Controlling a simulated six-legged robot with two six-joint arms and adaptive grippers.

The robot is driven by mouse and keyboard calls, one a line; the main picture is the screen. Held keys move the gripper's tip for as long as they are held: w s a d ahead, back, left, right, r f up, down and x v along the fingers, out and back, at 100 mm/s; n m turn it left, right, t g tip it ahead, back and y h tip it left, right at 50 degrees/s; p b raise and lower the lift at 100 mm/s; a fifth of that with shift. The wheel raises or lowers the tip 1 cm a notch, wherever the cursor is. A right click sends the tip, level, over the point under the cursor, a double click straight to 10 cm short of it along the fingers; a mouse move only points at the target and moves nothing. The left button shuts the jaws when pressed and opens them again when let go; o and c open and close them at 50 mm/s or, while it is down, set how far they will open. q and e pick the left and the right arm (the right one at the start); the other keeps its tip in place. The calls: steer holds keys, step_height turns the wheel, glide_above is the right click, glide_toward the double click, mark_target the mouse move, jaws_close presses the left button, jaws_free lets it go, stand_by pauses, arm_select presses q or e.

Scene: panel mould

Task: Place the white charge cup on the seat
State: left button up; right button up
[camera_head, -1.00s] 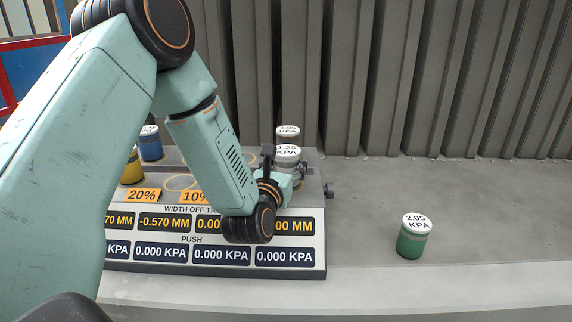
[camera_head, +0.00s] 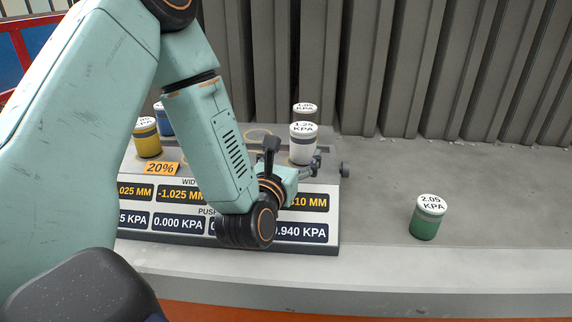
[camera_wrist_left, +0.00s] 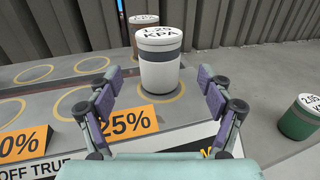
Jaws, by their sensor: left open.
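The white charge cup (camera_head: 303,147), marked 1.25 KPA with a grey band, stands upright on the sloped panel. In the left wrist view the cup (camera_wrist_left: 160,68) stands on a yellow ring seat (camera_wrist_left: 163,99) behind the orange 25% label (camera_wrist_left: 128,122). The ring shows around the front of its base. My left gripper (camera_head: 292,166) is open, on the near side of the cup. In the left wrist view its fingers (camera_wrist_left: 159,78) spread left and right of the cup with gaps on both sides. My right gripper is not in view.
Yellow (camera_head: 147,140) and blue (camera_head: 163,122) cups stand at the panel's left. A green cup (camera_head: 428,219) stands on the ledge to the right, with free room around it. A ribbed grey wall (camera_head: 440,70) closes the back.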

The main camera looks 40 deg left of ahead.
arm_select(q)
steer(key=shift+v, duration=2.5)
